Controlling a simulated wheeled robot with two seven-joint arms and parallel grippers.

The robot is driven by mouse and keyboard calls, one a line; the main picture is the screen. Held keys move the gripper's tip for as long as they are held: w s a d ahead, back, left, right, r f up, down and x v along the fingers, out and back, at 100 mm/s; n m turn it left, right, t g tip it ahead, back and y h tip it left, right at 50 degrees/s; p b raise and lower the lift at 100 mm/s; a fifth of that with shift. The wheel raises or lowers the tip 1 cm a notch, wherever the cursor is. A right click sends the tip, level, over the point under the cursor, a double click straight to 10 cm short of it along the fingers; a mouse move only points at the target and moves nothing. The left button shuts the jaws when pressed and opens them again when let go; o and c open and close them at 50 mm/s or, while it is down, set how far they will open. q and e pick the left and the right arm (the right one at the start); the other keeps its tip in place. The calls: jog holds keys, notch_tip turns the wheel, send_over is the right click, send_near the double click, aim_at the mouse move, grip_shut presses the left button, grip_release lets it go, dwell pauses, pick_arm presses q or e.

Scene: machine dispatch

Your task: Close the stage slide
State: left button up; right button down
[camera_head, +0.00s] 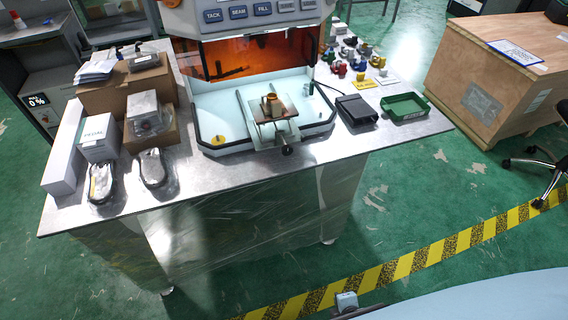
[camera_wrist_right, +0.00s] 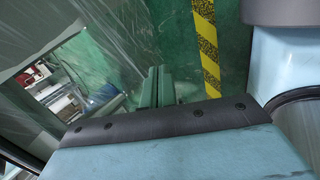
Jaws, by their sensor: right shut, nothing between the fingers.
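The machine (camera_head: 205,135) stands on the table with an orange window and a pale tray-like base. Its stage slide (camera_head: 262,128) sits at the front opening, with a brown plate and a small tan part (camera_head: 271,105) on it. A dark round knob (camera_head: 286,150) sticks out past the machine's front edge. My right gripper (camera_wrist_right: 157,88) shows in the right wrist view with its two fingers together and nothing between them. It is away from the machine, over the floor in front of the table. My left gripper is in neither view.
The metal table (camera_head: 200,180) has boxes and bagged cables on its left. A black box (camera_head: 357,110), a green tray (camera_head: 405,107) and several small coloured parts are on its right. A wooden crate (camera_head: 500,80) stands farther right. Yellow-black tape (camera_head: 420,258) crosses the open floor.

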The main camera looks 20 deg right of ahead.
jog(key=w+a+r+n+t, duration=0.2)
jog(key=w+r+n+t, duration=0.2)
jog(key=w+r+n, duration=0.4)
jog(key=n+t+y+b, duration=0.1)
jog(key=n+t+b, duration=0.1)
jog(key=n+t, duration=0.7)
send_near(284, 153)
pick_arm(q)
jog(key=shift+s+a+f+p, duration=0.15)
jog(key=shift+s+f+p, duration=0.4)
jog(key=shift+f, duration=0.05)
pick_arm(e)
jog(key=w, duration=0.2)
jog(key=w+n+g, duration=0.1)
jog(key=w, duration=0.1)
jog(key=w+r+n, duration=0.1)
jog(key=w, duration=0.1)
jog(key=shift+w+a+r+g, duration=0.1)
jog(key=shift+w+g, duration=0.2)
jog(key=shift+w, duration=0.1)
